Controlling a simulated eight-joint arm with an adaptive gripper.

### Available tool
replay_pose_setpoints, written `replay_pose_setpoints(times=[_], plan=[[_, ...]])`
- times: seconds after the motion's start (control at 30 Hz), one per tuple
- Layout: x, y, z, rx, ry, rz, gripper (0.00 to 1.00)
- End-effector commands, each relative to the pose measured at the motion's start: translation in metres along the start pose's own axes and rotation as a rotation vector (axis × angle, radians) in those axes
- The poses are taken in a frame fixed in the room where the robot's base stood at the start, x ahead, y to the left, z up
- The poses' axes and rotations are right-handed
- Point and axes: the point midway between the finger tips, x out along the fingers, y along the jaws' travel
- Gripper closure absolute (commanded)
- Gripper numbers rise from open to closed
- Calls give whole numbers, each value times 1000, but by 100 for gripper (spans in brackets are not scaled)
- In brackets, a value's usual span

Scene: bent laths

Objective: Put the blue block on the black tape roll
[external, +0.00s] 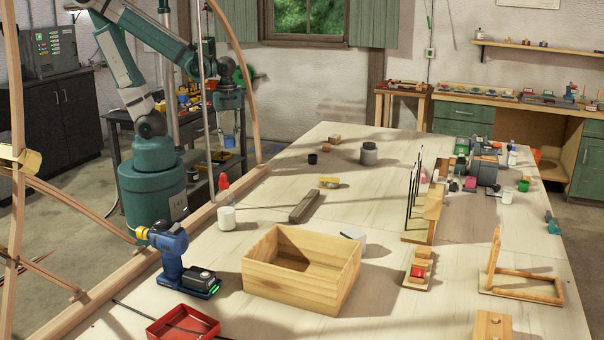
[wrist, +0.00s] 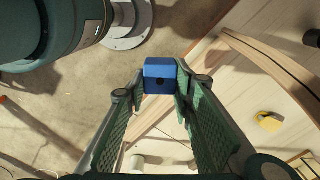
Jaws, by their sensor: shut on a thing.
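My gripper (wrist: 160,88) is shut on the blue block (wrist: 160,70), which sits between the fingertips in the wrist view. The block's near face has a dark round spot. In the external view, the gripper (external: 228,126) hangs at the left, beyond the table's left edge, with the blue block (external: 229,141) low between its fingers. A small black round thing, apparently the black tape roll (external: 312,159), stands on the far left part of the table. It seems to show at the right edge of the wrist view (wrist: 313,38), partly cut off. Nothing is seen on top of it.
A grey jar (external: 369,154) and wooden blocks (external: 334,139) stand near the black roll. A yellow tool (external: 329,182), a dark bar (external: 304,206) and a white pot (external: 226,218) lie closer. A bent lath (external: 241,70) arches by the table's left edge. A wooden box (external: 300,285) stands in front.

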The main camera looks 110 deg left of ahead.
Motion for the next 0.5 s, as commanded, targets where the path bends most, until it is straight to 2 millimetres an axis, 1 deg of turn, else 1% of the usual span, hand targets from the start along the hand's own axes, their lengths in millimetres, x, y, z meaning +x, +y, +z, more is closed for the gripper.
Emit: replay_pose_setpoints(times=[0.1, 0.3, 0.5], plan=[[7, -3, 14, -27, 0, 0, 87], [14, -8, 33, -66, 0, 0, 87], [10, -24, 48, -114, 0, 0, 87]])
